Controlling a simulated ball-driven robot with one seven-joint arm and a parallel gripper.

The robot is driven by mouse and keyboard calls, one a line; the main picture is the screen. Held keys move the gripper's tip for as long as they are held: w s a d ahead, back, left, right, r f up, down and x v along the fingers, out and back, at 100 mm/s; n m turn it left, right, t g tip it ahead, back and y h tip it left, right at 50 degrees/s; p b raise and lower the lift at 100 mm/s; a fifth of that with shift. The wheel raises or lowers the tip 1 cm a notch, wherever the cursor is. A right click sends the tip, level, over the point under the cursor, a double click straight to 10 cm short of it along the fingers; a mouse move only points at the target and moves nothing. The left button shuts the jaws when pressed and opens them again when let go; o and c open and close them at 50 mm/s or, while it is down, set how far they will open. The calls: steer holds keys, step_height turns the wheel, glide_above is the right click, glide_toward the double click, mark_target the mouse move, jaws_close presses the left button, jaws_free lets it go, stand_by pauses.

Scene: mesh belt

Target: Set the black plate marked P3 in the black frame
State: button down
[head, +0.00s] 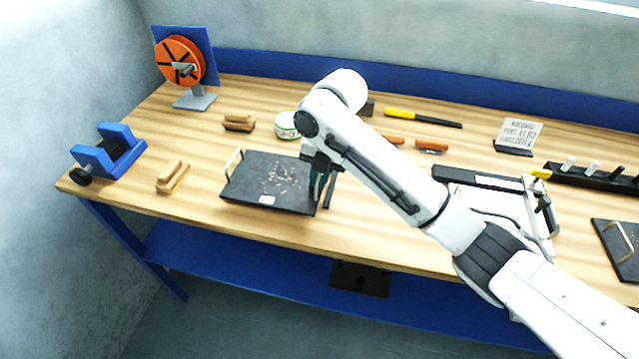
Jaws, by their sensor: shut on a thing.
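A black plate (250,188) with brown specks on top lies at the left middle of the bench, near the front edge. It has a pale handle (234,163) at its left end and a small white label, too small to read. My gripper (319,187) is at the plate's right end, shut there; the part between its fingers is hidden. A second black plate (612,240) with a pale handle is cut off by the right picture edge; no mark is readable. A black-edged frame (462,177) lies right of centre, partly hidden by my arm.
A blue stand (122,147), wooden brushes (174,177), a white-green tape roll (287,125) and an orange reel (181,62) surround the plate. A grey clamp (537,215) stands by the frame. A black rack (590,178) and a sign (519,133) are at right.

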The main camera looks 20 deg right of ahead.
steer(key=shift+f+p, duration=0.3)
steer(key=shift+f, duration=1)
steer(key=c, duration=1.2)
jaws_free()
steer(key=shift+s, duration=0.1)
steer(key=shift+o, duration=0.2)
steer(key=shift+r, duration=0.1)
step_height(320, 180, up, 12)
steer(key=s+d+b, duration=0.1)
steer(key=shift+d+f, duration=0.2)
steer(key=shift+d, duration=0.15)
steer(key=shift+s, duration=0.1)
